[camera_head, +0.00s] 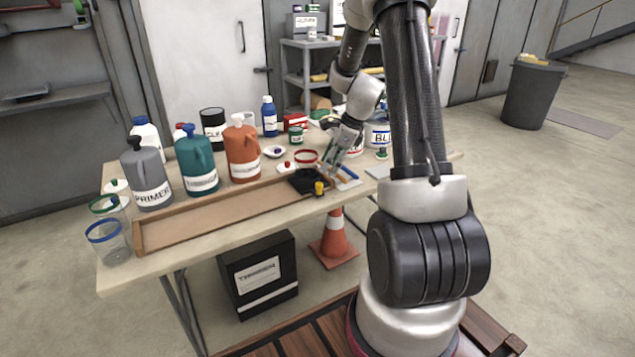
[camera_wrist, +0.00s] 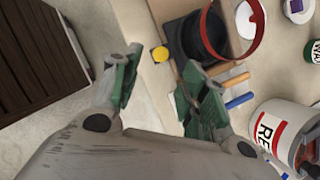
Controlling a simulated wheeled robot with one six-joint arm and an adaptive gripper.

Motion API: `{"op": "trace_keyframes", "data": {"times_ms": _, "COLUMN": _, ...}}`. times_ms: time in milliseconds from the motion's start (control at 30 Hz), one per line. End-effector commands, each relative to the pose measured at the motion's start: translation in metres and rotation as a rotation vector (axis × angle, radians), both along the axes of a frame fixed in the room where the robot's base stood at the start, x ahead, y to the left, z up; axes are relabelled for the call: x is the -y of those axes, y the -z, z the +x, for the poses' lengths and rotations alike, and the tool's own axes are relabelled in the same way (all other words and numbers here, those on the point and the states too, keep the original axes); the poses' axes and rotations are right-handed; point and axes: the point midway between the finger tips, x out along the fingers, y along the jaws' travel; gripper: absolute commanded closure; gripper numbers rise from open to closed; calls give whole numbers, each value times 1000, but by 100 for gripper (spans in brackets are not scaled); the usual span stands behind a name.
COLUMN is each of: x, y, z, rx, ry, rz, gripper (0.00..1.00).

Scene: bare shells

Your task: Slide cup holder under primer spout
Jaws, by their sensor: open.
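The black cup holder (camera_head: 302,184) sits at the right end of a long shallow wooden track (camera_head: 205,215) on the table. It has a yellow knob (camera_head: 319,188) at its near right corner. A clear cup with a red rim (camera_head: 306,157) appears to stand in it. My gripper (camera_head: 332,172) is open and empty, just right of the holder. In the wrist view the knob (camera_wrist: 160,54) lies ahead of the gap between the fingertips (camera_wrist: 162,80), apparently apart from them. The grey PRIMER jug (camera_head: 151,180) stands at the track's left end; its spout is hard to make out.
A teal jug (camera_head: 198,165) and an orange jug (camera_head: 242,152) stand behind the track. Clear cups with blue (camera_head: 105,240) and green (camera_head: 106,205) rims stand at the table's left edge. Paint cans and tools crowd the right side. The track left of the holder is clear.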

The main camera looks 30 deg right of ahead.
Motion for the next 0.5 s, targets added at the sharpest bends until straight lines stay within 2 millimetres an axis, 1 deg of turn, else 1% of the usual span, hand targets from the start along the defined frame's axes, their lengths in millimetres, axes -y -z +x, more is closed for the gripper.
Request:
{"op": "trace_keyframes", "data": {"times_ms": 100, "x": 0, "y": 1, "z": 1, "rx": -24, "ry": 107, "rz": 24, "gripper": 56}}
{"op": "trace_keyframes", "data": {"times_ms": 233, "x": -2, "y": 9, "z": 3, "rx": -36, "ry": 141, "rz": 34, "gripper": 56}}
{"op": "trace_keyframes", "data": {"times_ms": 500, "x": -15, "y": 51, "z": 14, "rx": -39, "ry": 138, "rz": 33, "gripper": 56}}
